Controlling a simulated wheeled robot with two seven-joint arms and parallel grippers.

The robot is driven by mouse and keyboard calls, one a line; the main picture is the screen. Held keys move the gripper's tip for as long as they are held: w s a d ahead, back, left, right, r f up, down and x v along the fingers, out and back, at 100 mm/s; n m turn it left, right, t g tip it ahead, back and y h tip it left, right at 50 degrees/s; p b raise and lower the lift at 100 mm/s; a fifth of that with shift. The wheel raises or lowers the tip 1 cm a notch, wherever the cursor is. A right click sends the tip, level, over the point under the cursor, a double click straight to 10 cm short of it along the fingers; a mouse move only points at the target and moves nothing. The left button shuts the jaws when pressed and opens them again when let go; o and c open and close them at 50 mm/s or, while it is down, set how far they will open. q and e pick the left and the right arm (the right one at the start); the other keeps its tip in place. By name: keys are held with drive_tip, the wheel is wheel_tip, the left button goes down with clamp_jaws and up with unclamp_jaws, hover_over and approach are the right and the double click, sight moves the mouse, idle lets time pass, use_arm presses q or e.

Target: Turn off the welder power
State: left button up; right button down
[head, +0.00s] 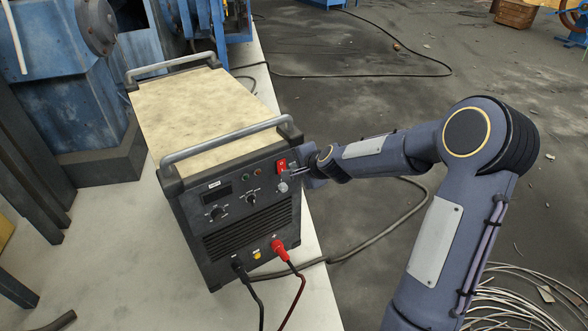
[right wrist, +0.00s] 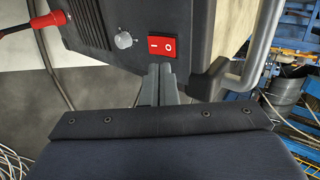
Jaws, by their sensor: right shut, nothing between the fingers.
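The welder (head: 228,165) is a dark box with a dusty beige top and a metal handle at each end, standing on a pale surface. Its red power switch (head: 281,166) is at the upper right of the front panel. In the right wrist view the switch (right wrist: 162,47) shows a white bar and a circle. A grey knob (right wrist: 124,40) is beside it. My right gripper (head: 293,172) is at the panel close to the switch. Its fingers (right wrist: 159,70) are shut and empty, with the tips just below the switch in the wrist view; whether they touch it is unclear. My left gripper is not in view.
A black plug and a red plug (head: 278,246) with cables come out of the panel's lower part. The front handle (head: 225,140) stands out above the panel. Blue machinery (head: 70,110) is at the left. Coiled wire (head: 510,300) lies on the floor at the lower right.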

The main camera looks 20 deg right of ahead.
drive_tip(key=s+r+p, duration=0.1)
drive_tip(key=s+r, duration=0.3)
drive_tip(key=r, duration=0.2)
drive_tip(key=shift+s+d+r, duration=0.3)
drive_tip(key=shift+s+d, duration=0.05)
drive_tip(key=s+a+r+n+g+p, duration=0.1)
drive_tip(key=s+a+r+n, duration=0.1)
drive_tip(key=s+n, duration=0.3)
drive_tip(key=s+a+r+n+g+y+p, duration=0.1)
drive_tip(key=s+n, duration=0.4)
drive_tip(key=s, duration=0.9)
drive_tip(key=s+a+r+n+g+y+p, duration=0.1)
drive_tip(key=s+a+r+n+g+p, duration=0.1)
drive_tip(key=s, duration=0.8)
drive_tip(key=a+r+n+p, duration=0.1)
drive_tip(key=a+n, duration=0.1)
drive_tip(key=a, duration=0.1)
drive_tip(key=shift+s+a+r+n+g, duration=0.2)
drive_tip(key=shift+a+r+n+g, duration=0.1)
drive_tip(key=shift+r+n, duration=0.1)
